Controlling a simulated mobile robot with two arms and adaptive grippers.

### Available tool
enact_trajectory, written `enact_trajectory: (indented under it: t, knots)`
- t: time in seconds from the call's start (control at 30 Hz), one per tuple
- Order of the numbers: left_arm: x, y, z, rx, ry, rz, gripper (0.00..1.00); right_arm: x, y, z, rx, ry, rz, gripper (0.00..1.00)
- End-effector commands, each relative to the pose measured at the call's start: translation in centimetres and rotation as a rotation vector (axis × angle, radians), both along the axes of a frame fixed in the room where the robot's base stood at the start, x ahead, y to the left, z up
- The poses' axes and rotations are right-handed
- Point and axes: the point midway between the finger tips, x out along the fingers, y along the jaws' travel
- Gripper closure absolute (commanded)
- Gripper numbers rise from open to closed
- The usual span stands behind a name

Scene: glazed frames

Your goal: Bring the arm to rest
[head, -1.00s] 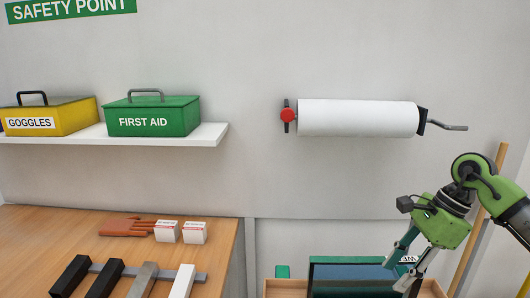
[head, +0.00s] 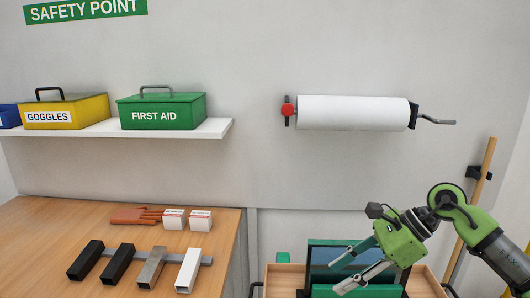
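My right gripper (head: 338,272) is at the lower right of the head view, on its green arm that comes in from the right. Its two grey fingers are spread apart with nothing between them. They point down and left, in front of a dark glazed panel in a green frame (head: 340,243). I cannot tell how far the fingers are from the panel. My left gripper does not show.
The panel stands in a wooden crate (head: 284,276). A paper roll (head: 352,113) and a shelf (head: 216,128) are on the wall. A pole (head: 481,193) leans at right.

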Motion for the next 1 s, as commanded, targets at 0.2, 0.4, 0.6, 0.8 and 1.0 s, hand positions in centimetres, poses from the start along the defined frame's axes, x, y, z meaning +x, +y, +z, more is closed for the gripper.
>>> enact_trajectory:
  t: [0.2, 0.4, 0.6, 0.8, 1.0]
  knots:
    - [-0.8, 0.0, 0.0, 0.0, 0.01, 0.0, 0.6, -0.7, 8.5, 1.6, 0.328, 0.041, -0.063, 0.64]
    - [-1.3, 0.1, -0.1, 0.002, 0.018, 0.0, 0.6, -1.2, 15.3, 6.7, 0.803, 0.2, -0.24, 0.64]
    - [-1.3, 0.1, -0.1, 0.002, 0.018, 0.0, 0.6, 0.3, 15.2, 11.1, 1.263, 0.461, -0.516, 0.64]
    - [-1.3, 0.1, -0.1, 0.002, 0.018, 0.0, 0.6, 3.0, 9.9, 10.2, 1.66, 0.785, -0.886, 0.64]
    - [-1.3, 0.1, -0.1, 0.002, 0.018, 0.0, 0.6, 3.5, 2.9, 2.6, 1.964, 1.137, -1.351, 0.64]
